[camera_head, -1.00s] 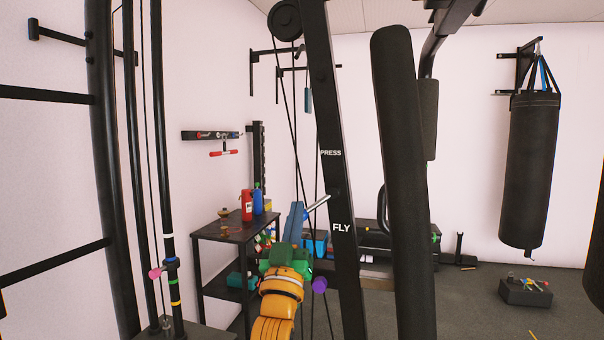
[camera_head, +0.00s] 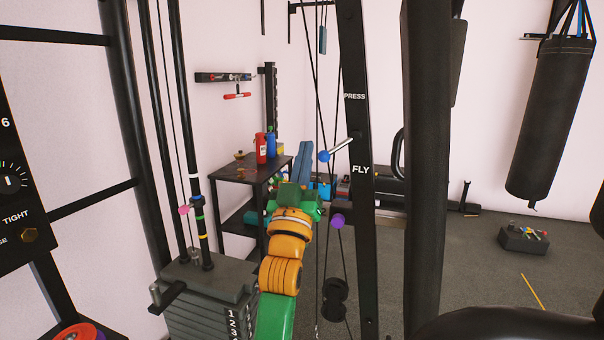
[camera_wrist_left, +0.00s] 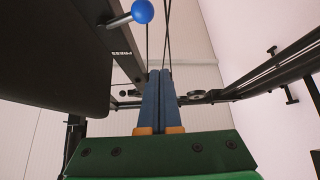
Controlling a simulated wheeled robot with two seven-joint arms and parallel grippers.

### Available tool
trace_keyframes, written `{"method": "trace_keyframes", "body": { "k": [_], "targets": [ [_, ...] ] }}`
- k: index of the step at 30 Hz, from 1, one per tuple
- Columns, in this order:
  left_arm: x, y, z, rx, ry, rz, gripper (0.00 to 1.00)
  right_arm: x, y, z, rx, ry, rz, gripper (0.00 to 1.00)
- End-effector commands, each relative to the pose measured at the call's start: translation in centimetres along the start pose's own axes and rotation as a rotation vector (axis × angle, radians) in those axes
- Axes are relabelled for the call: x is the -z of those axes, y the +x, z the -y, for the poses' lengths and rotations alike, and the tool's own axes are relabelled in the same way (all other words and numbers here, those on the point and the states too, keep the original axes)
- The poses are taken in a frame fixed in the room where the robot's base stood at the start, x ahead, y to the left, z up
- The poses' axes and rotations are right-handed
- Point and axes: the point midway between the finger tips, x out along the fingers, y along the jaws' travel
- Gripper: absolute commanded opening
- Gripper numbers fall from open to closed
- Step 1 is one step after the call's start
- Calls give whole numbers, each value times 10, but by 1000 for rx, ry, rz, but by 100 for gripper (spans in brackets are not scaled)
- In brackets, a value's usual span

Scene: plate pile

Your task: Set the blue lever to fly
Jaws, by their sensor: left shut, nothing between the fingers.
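The lever is a silver rod with a blue ball knob (camera_head: 324,156), on a black upright (camera_head: 356,205) marked PRESS above and FLY below. The rod slants down to the left from its mount, and the knob sits a little above the height of the FLY label. My left gripper (camera_head: 306,146) has its blue fingers shut and empty, just left of the knob in the head view, apart from it in the picture. In the left wrist view the closed fingertips (camera_wrist_left: 160,72) point up and the knob (camera_wrist_left: 142,11) shows near the top edge. My right gripper is not in view.
A purple knob (camera_head: 338,221) is on the upright below the lever. A black side table (camera_head: 232,173) with red and blue bottles stands behind my left arm. A weight stack (camera_head: 205,300) is at lower left. A thick padded black arm (camera_head: 427,170) blocks the right side.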

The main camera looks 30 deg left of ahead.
Motion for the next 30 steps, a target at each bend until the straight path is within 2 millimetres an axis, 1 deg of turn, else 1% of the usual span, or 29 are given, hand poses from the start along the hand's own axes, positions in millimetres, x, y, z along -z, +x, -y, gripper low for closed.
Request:
{"method": "trace_keyframes", "body": {
  "k": [1, 3, 6, 9, 13, 26, 28, 29, 30],
  "targets": [
    [-6, -16, -2, 0, -2, 1, 0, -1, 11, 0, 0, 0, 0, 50],
    [-5, -30, -5, -1, -2, 1, 0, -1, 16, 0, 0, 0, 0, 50],
    [-3, -46, -8, 0, -2, 1, 0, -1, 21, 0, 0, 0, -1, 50],
    [-2, -56, -11, -1, -1, 1, 0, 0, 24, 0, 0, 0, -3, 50],
    [0, -61, -12, 1, 1, 1, 0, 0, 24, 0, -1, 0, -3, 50],
    [-1, -60, -12, -1, 1, 5, 0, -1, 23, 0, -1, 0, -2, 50],
    [-18, -61, -18, -18, 8, 49, 0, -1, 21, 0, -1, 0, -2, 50],
    [-32, -62, -22, -32, 13, 88, 0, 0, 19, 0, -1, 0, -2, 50],
    [-60, -67, -30, -59, 24, 160, 0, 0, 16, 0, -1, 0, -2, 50]
  ]
}}
